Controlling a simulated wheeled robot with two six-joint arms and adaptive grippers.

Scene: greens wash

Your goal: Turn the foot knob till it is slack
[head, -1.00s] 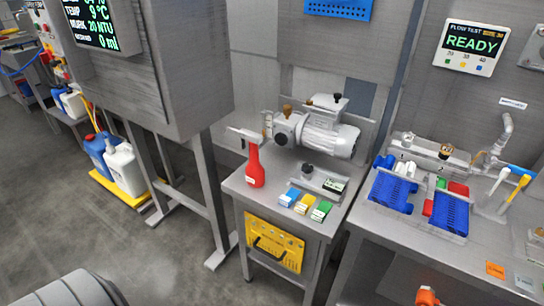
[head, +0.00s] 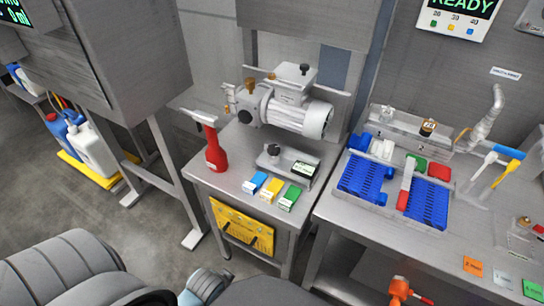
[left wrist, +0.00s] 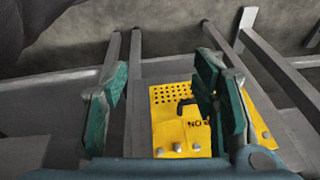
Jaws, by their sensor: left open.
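A white-grey motor pump (head: 297,108) stands on a small steel cart (head: 215,180) in the head view. A black knob (head: 274,150) sits on a low metal bracket in front of the pump, and another black knob (head: 304,69) is on top of the pump. I cannot tell for sure which is the foot knob. In the left wrist view my left gripper (left wrist: 162,95) is open, with nothing between its green-padded fingers. It points toward a yellow perforated panel (left wrist: 171,128) with a black handle. Neither knob shows there. My right gripper is out of view.
A bench with blue racks (head: 362,180) is at right. Open floor lies to the left.

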